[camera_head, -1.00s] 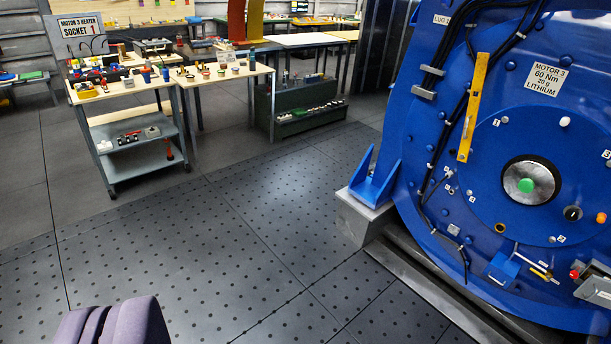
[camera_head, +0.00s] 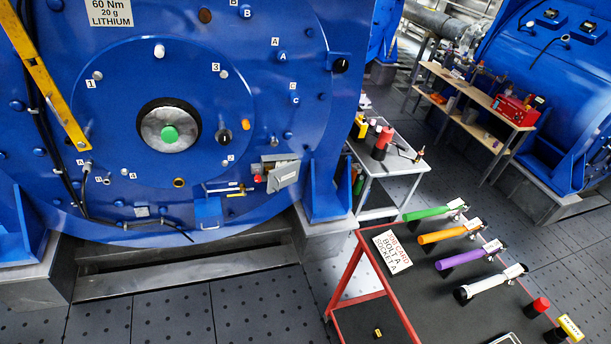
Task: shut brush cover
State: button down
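The large blue motor (camera_head: 95,140) fills the left half of the view. Low on its right side is a small grey metal box with a tilted flap (camera_head: 284,176), which looks like the brush cover standing open. A red knob (camera_head: 257,178) is just left of it. A small blue box (camera_head: 207,212) sits lower left on the motor face. No label names the brush cover, so I cannot be sure which part it is. My gripper is not in view.
A red-framed cart (camera_head: 408,325) at the lower right carries several coloured torque tools and a job card (camera_head: 392,251). A grey side table (camera_head: 398,160) stands behind it. Floor (camera_head: 170,312) is clear before the motor. A wooden bench (camera_head: 475,92) is farther right.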

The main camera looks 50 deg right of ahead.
aim_at(279, 178)
jog(key=i+l+z, duration=0.15)
jog(key=i+z, duration=0.2)
jog(key=i, duration=0.6)
jog(key=i+l+u, duration=0.4)
jog(key=i+l, duration=0.3)
jog(key=i, duration=0.1)
